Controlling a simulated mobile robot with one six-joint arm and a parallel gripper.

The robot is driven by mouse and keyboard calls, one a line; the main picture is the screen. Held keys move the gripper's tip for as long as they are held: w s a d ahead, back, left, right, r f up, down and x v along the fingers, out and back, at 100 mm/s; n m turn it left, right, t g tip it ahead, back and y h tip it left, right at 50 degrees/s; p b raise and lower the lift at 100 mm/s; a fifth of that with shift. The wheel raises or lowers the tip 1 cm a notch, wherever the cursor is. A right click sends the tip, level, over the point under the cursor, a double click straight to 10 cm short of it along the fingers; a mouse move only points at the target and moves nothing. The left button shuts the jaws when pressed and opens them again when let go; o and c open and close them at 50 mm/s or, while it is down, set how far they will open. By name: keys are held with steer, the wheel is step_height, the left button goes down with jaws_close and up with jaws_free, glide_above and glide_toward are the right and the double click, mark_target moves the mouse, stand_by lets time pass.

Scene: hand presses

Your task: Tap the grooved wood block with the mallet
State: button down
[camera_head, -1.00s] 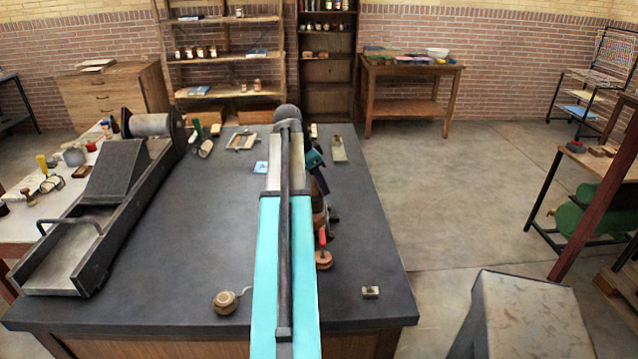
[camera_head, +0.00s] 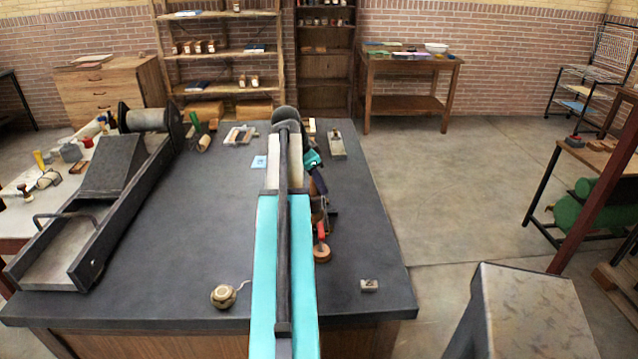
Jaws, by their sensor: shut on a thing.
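My gripper (camera_head: 319,196) is at the far end of my teal arm, low over the dark tabletop right of the arm. It is shut on a brown wooden thing, probably the mallet, mostly hidden by the wrist and fingers. A round wooden piece with a red upright part (camera_head: 322,253) stands just nearer than the gripper; whether they touch is unclear. A small pale block with a dark recess (camera_head: 369,286) lies near the table's front right edge, apart from the gripper. I cannot tell whether it is the grooved wood block.
The dark table (camera_head: 170,260) has open room at its middle left. A long press with a roller (camera_head: 90,200) fills its left side. A twine ball (camera_head: 223,296) lies near the front edge. A wooden frame (camera_head: 240,135) and a small plane-like tool (camera_head: 337,145) are at the back.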

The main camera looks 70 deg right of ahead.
steer(key=shift+r+p, duration=0.9)
steer(key=shift+r, duration=0.7)
steer(key=shift+w, duration=0.1)
steer(key=shift+w+d+f, duration=0.1)
steer(key=shift+w+d, duration=0.15)
steer(key=shift+w, duration=0.35)
steer(key=shift+w+d+f, duration=0.15)
steer(key=shift+w+d, duration=0.15)
steer(key=shift+w, duration=0.3)
steer(key=shift+w+d+f, duration=0.1)
steer(key=shift+w+d, duration=0.15)
steer(key=shift+w, duration=0.35)
steer(key=shift+f, duration=0.1)
steer(key=shift+f+b, duration=0.8)
steer(key=shift+f, duration=0.4)
steer(key=shift+r+p, duration=0.9)
steer(key=shift+r, duration=0.7)
steer(key=shift+r, duration=0.1)
step_height(320, 180, up, 3)
steer(key=shift+f+p, duration=0.1)
steer(key=shift+p, duration=0.75)
